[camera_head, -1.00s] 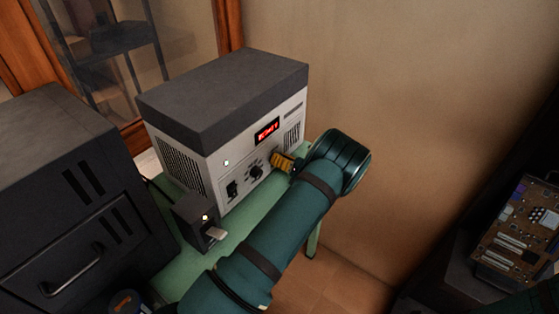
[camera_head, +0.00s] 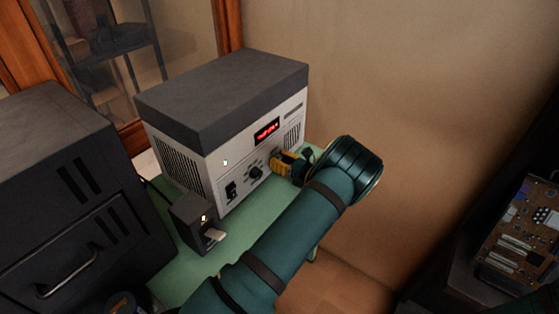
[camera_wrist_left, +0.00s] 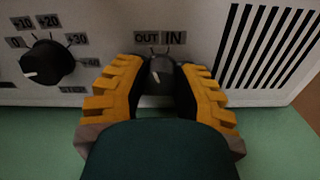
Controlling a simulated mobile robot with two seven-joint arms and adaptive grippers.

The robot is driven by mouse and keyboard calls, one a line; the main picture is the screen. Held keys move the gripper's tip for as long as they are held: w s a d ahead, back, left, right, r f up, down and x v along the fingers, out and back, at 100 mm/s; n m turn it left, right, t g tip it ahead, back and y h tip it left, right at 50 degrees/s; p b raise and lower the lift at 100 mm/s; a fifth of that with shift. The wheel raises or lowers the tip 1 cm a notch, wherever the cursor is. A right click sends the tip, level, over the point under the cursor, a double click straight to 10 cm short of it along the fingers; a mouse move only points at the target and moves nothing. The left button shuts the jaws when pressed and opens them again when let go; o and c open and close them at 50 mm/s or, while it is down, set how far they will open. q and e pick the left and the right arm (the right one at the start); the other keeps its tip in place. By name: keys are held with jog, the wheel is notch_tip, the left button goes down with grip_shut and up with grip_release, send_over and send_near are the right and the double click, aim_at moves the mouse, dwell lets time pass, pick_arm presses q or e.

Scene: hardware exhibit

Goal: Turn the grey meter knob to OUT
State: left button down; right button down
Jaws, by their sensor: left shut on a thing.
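The grey meter knob (camera_wrist_left: 160,72) is on the white front panel of the meter box (camera_head: 232,170), below the OUT label (camera_wrist_left: 147,38) and the IN label (camera_wrist_left: 173,38). In the left wrist view it sits between the yellow fingers of my left gripper (camera_wrist_left: 161,85). My left gripper is shut on it. In the head view my left gripper (camera_head: 282,163) is at the right part of the panel and hides the knob. I cannot tell clearly which label the knob's mark points to. My right gripper is not in view.
A black dial (camera_wrist_left: 47,62) with number labels is left of the knob; a rocker switch (camera_head: 231,190) is further left. A small black box (camera_head: 192,222) stands on the green table (camera_head: 180,270). A dark cabinet (camera_head: 65,190) is at left, a circuit board (camera_head: 520,225) at right.

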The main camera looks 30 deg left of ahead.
pick_arm(q)
jog(key=c, duration=0.7)
grip_release()
jog(key=d, duration=0.8)
jog(key=s+d, duration=0.1)
jog(key=d, duration=0.3)
